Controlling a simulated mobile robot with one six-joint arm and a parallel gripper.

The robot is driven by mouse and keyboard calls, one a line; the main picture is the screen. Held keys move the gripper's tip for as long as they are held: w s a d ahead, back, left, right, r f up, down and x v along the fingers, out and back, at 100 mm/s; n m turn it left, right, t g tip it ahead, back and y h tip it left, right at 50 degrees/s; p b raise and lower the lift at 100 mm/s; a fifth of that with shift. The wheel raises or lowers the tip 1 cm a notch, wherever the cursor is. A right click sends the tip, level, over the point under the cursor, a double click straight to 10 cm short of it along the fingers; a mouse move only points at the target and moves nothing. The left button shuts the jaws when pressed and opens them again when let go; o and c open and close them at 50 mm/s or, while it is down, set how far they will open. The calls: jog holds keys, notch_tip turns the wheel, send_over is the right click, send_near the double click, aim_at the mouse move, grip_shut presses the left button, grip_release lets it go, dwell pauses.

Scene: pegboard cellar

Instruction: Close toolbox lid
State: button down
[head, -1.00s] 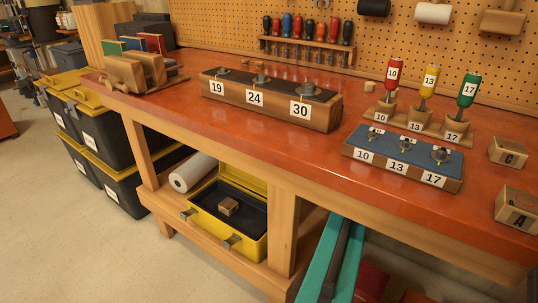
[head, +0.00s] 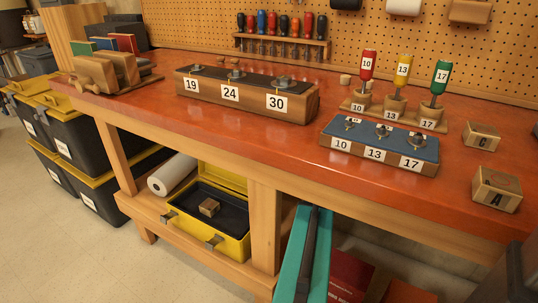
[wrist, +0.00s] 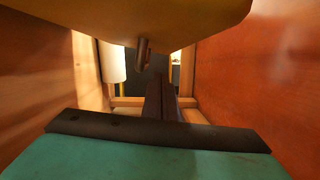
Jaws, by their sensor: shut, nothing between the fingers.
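The yellow toolbox (head: 232,247) stands on the bench's lower shelf in the head view. Its lid (head: 225,176) is open and raised at the back, partly under the benchtop. The dark interior holds a small wooden block (head: 209,208). Two grey latches hang on the front. My gripper (wrist: 160,84) shows in the wrist view with its dark fingers together and nothing between them. A yellow-brown curved shape (wrist: 130,22) with a dark hook fills the top of the wrist view.
A wooden post (head: 264,225) stands right of the toolbox, with a teal thing (head: 292,255) beyond it. A white roll (head: 172,174) lies to its left. Black bins (head: 75,140) stand farther left. The floor (head: 60,250) in front is clear.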

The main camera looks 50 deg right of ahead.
jog(key=shift+w+a+r+b, duration=0.1)
jog(key=shift+w+a+b, duration=0.2)
jog(key=shift+a, duration=0.5)
jog(key=shift+w+a+r+b, duration=0.1)
jog(key=shift+w+a+b, duration=0.25)
jog(key=shift+a, duration=0.45)
jog(key=shift+w+a+r+b, duration=0.1)
jog(key=shift+w+a+b, duration=0.2)
jog(key=shift+a, duration=0.5)
